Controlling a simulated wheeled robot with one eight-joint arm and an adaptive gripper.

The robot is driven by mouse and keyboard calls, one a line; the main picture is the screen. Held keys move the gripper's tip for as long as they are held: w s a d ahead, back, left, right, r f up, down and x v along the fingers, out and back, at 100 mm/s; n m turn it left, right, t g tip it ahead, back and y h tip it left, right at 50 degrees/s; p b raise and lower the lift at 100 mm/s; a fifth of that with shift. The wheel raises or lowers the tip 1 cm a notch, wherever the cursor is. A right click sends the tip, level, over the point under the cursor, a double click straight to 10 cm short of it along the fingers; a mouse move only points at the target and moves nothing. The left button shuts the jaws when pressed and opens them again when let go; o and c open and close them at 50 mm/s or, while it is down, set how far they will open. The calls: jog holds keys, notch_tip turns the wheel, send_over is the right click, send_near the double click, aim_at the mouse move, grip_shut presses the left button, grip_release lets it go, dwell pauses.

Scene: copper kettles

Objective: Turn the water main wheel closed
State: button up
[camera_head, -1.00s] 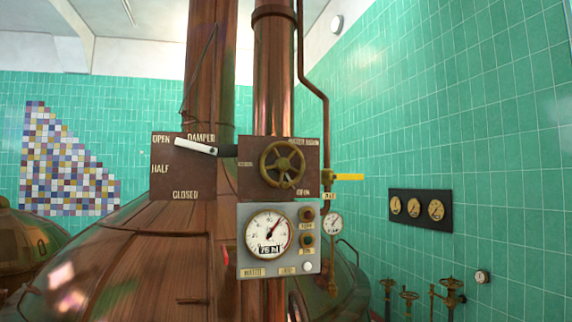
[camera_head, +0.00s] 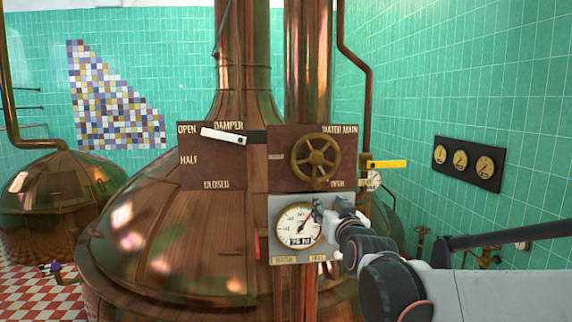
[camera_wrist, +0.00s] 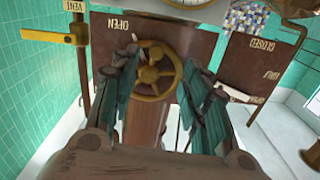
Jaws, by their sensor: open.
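The water main wheel (camera_head: 317,158) is a round brass handwheel with spokes on a brown plate (camera_head: 284,172) lettered "WATER MAIN", with "OPEN" at its lower right. My gripper (camera_head: 328,207) is just below the wheel in the head view, in front of the gauge panel and hiding part of it. In the wrist view, which looks upside down, the wheel (camera_wrist: 154,72) lies ahead between the two spread fingers of my gripper (camera_wrist: 160,95). The gripper is open and empty. I cannot tell whether any finger touches the rim.
A damper plate (camera_head: 212,170) with a white lever (camera_head: 223,136) is left of the wheel. A yellow vent lever (camera_head: 388,164) sticks out at the right. The gauge panel (camera_head: 283,258) is below the wheel. A large copper kettle (camera_head: 150,235) fills the left.

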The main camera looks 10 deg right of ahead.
aim_at(318, 186)
jog(key=w+p, duration=0.1)
jog(key=w, duration=0.4)
jog(key=w+r+p, duration=0.1)
jog(key=w, duration=0.3)
jog(key=w+p, duration=0.1)
jog(key=w, duration=0.4)
jog(key=shift+w+d+r, duration=0.1)
jog(key=shift+w+r, duration=0.15)
jog(key=shift+w, duration=0.1)
grip_shut()
